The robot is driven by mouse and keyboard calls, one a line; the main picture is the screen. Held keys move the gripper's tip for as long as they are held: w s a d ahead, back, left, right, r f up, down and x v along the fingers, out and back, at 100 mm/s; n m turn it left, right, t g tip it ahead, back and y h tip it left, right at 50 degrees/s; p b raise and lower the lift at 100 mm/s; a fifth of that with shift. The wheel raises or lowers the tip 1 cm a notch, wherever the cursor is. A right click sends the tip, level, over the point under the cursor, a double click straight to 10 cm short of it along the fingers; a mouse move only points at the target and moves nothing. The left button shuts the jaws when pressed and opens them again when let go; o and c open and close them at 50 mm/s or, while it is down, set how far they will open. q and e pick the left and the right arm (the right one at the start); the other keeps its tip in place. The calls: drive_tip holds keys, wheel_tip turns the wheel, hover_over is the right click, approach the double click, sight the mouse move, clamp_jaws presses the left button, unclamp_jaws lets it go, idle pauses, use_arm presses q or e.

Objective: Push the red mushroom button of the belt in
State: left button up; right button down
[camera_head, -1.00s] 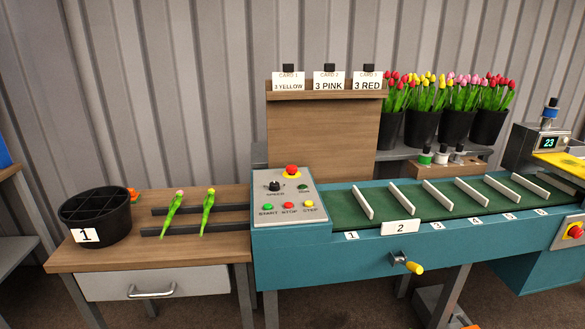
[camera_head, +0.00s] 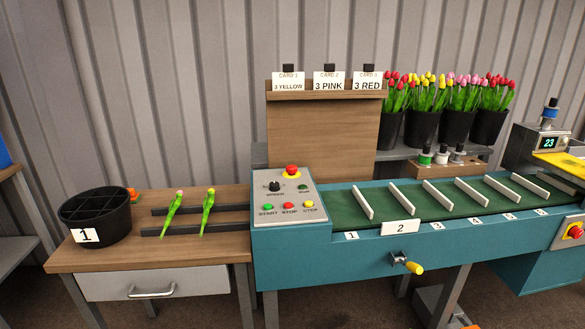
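The red mushroom button (camera_head: 291,170) stands at the top of the grey control panel (camera_head: 314,207), at the left end of the belt. Below it on the panel are a black speed knob (camera_head: 274,186), a small green lamp (camera_head: 303,188), and green START (camera_head: 268,207), red STOP (camera_head: 289,206) and yellow STEP (camera_head: 309,204) buttons. The green belt (camera_head: 380,217) with white dividers runs right from the panel. A second red button (camera_head: 575,231) sits on a yellow plate at the far right. Neither of my grippers is in view.
A wooden table (camera_head: 160,254) at left holds a black divided bucket (camera_head: 110,222) and two tulips on dark rails. A wooden card board (camera_head: 320,135) rises behind the panel. A yellow-handled crank (camera_head: 414,268) sticks out in front. The space before the panel is clear.

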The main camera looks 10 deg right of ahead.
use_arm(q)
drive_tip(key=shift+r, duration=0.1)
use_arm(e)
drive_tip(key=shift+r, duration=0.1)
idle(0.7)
